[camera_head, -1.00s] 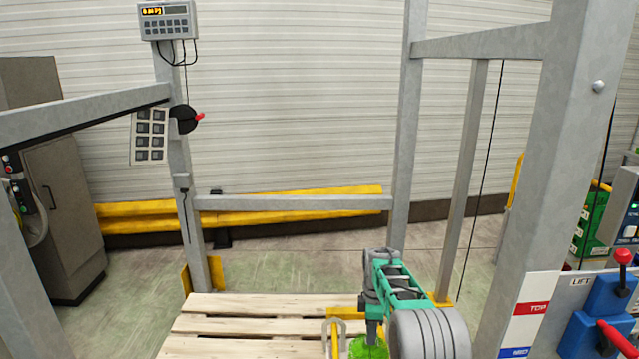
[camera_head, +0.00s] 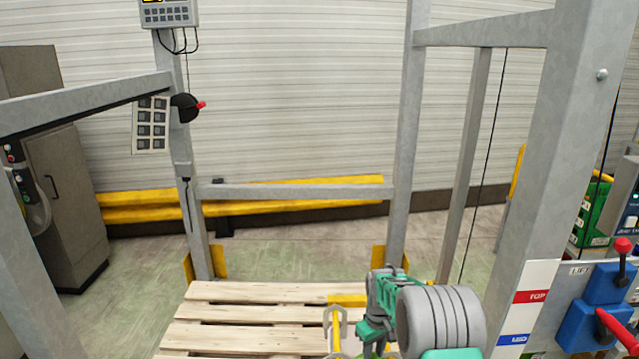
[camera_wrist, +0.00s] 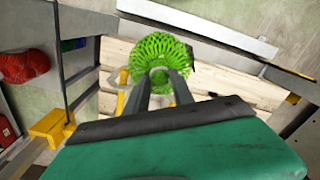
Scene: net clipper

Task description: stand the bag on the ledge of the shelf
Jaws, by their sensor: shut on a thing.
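In the wrist view my gripper (camera_wrist: 163,78) has its two grey fingers shut on a bright green net bag (camera_wrist: 159,48). The gathered netting spreads around and beyond the fingertips, above the pallet in the picture. The bag's lower part and contents are hidden. In the head view my arm reaches in at the lower right, and the fingertips are not clearly visible at the bottom edge. I cannot clearly make out the shelf's ledge in either view.
A wooden pallet (camera_head: 255,292) lies inside a grey metal frame (camera_head: 402,150). A yellow bent rail (camera_head: 335,325) stands near my arm. A control panel with a red lever (camera_head: 612,330) is at the right. A red bundle (camera_wrist: 24,64) shows at the wrist view's left.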

